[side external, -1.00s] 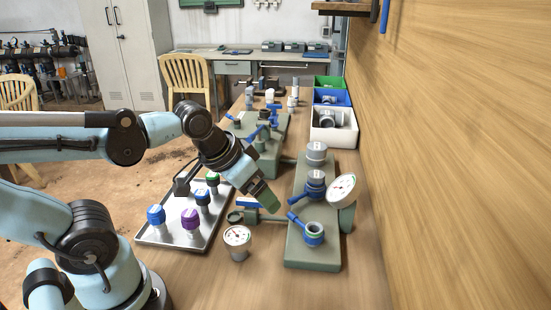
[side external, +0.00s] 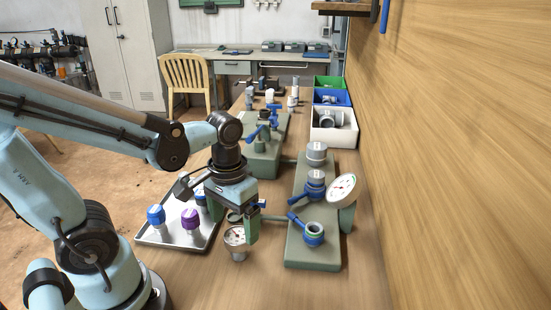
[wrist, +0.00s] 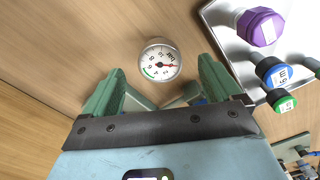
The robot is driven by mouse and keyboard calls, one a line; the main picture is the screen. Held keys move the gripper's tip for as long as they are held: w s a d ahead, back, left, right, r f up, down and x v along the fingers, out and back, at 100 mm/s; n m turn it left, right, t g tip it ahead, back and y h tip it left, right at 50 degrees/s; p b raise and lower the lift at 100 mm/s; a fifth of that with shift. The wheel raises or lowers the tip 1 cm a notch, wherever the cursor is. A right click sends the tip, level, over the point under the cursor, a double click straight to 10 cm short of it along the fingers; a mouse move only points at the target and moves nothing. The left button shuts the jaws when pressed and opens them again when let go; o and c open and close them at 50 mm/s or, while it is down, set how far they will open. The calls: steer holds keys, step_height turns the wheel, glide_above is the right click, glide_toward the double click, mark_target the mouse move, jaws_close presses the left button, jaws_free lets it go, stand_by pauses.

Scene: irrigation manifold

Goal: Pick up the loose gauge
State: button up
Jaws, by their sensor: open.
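The loose gauge (side external: 236,240) has a round white dial and stands on the wooden bench between the tray and the green manifold block. It also shows in the wrist view (wrist: 160,63), dial toward the camera, just beyond the fingertips and roughly centred between them. My gripper (side external: 240,236) points down over the gauge with its green fingers apart. In the wrist view the gripper (wrist: 158,78) is open and empty. One finger partly covers the gauge in the side view. I cannot tell whether the fingers touch it.
A metal tray (side external: 158,238) with purple, blue and green-capped parts stands left of the gauge. The green manifold block (side external: 312,262), with valves and a second, mounted gauge (side external: 342,188), is to the right. The front of the bench (side external: 235,290) is clear.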

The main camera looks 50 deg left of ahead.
mark_target(237, 235)
steer(key=shift+w+f, duration=0.15)
steer(key=shift+f, duration=1.55)
steer(key=shift+w+f, duration=0.1)
steer(key=shift+f, duration=1.6)
steer(key=c, duration=1.1)
